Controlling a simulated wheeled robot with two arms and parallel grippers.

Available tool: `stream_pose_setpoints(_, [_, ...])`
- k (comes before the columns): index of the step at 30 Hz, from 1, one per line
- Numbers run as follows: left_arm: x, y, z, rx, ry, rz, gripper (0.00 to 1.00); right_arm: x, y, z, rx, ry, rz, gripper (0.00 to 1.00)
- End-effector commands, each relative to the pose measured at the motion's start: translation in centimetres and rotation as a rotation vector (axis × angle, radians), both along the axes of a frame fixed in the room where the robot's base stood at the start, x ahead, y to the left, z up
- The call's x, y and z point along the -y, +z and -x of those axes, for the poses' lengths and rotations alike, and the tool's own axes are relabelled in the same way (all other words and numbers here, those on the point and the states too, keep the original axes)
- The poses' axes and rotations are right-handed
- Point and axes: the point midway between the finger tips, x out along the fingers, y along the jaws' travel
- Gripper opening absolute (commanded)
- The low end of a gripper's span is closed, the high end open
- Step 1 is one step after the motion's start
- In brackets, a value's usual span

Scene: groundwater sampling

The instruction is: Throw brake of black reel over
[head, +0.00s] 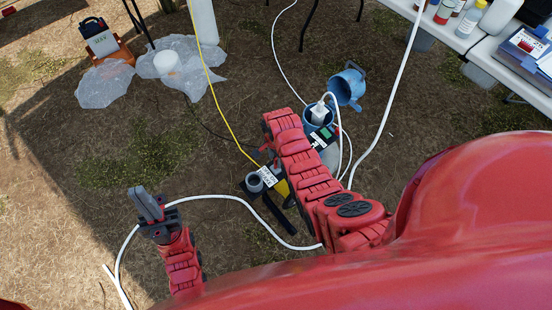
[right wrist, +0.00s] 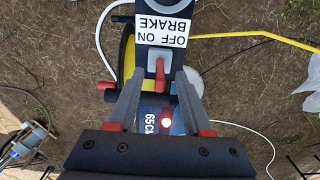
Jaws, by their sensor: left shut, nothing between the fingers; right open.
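The reel shows in the head view as a black frame with a yellow drum (head: 281,188), partly hidden by my right arm. In the right wrist view, its black plate (right wrist: 170,8) carries a white OFF/ON BRAKE label (right wrist: 163,31), seen upside down. Below the label a red brake lever (right wrist: 160,72) stands on a grey block. My right gripper (right wrist: 160,77) is open, its fingertips to either side of the lever, with gaps visible; contact cannot be told. My left gripper (head: 146,205) is shut and empty, away from the reel at lower left in the head view.
A yellow line (head: 212,90) runs to the reel. A white hose (head: 232,197) crosses the ground between my left gripper and the reel. A table (head: 478,45) with bottles is at upper right. Bare ground lies at left.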

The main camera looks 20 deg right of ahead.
Motion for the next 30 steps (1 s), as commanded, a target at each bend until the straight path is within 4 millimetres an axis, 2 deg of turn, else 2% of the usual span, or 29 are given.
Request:
stream_pose_setpoints(2, [0.0,0.0,0.0,0.0,0.0,0.0,0.0,0.0,0.0,0.0,0.0,0.0,0.0,0.5])
stream_pose_setpoints(3, [0.0,0.0,0.0,0.0,0.0,0.0,0.0,0.0,0.0,0.0,0.0,0.0,0.0,0.46])
stream_pose_setpoints(11, [0.0,0.0,0.0,0.0,0.0,0.0,0.0,0.0,0.0,0.0,0.0,0.0,0.0,0.0])
stream_pose_setpoints(18, [0.0,0.5,0.0,0.0,0.0,0.0,0.0,0.1,0.1,0.3,0.01,-0.001,-0.004,0.0])
stream_pose_setpoints(24, [0.0,2.6,0.0,0.0,0.0,0.0,0.0,0.8,-0.2,2.4,0.096,-0.003,-0.036,0.0])
stream_pose_setpoints(30, [0.0,3.0,0.0,0.0,0.0,0.0,0.0,1.3,-1.1,3.9,0.172,0.0,-0.065,0.0])
